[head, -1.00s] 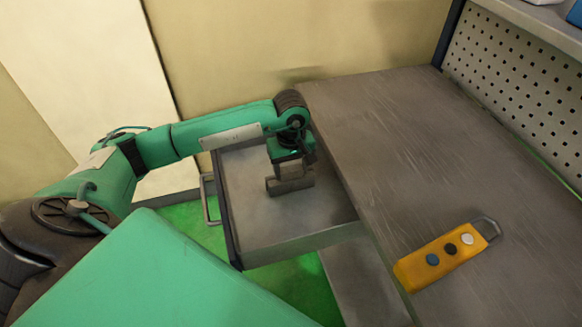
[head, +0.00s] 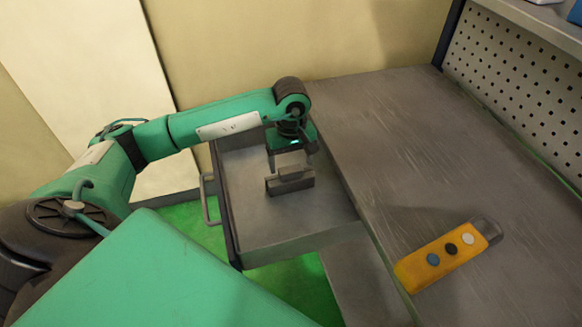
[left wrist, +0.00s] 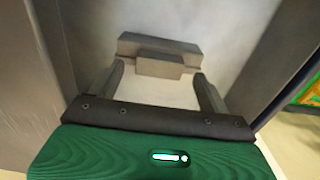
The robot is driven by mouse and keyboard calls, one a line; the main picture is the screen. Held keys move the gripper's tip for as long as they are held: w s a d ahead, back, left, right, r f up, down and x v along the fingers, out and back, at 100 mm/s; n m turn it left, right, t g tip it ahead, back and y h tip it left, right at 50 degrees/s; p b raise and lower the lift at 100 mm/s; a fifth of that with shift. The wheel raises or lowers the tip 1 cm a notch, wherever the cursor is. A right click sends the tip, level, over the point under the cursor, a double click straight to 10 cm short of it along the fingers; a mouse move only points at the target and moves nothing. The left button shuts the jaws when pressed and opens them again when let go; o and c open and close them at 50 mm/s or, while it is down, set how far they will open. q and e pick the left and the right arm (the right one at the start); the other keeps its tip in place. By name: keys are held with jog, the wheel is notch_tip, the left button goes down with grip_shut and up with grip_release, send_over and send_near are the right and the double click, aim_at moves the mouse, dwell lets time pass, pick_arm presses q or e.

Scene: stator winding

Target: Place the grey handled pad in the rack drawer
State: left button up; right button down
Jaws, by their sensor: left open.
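The grey handled pad (head: 290,182) rests in the open rack drawer (head: 262,232), near the drawer's middle. In the left wrist view the pad (left wrist: 160,46) lies on the drawer floor, its raised handle facing my gripper. My left gripper (head: 292,160) is just above the pad in the head view, partly hiding it. In the left wrist view the two fingers of my left gripper (left wrist: 158,82) are spread, with the pad beyond their tips and apart from them. My right gripper is not in view.
The grey workbench top (head: 400,160) lies right of the drawer. A yellow control box (head: 445,252) with several buttons sits on it. A perforated panel (head: 520,90) stands at the back right. The drawer's handle (head: 208,200) is on its left side.

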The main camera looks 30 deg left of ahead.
pick_arm(q)
notch_tip(320, 180, up, 9)
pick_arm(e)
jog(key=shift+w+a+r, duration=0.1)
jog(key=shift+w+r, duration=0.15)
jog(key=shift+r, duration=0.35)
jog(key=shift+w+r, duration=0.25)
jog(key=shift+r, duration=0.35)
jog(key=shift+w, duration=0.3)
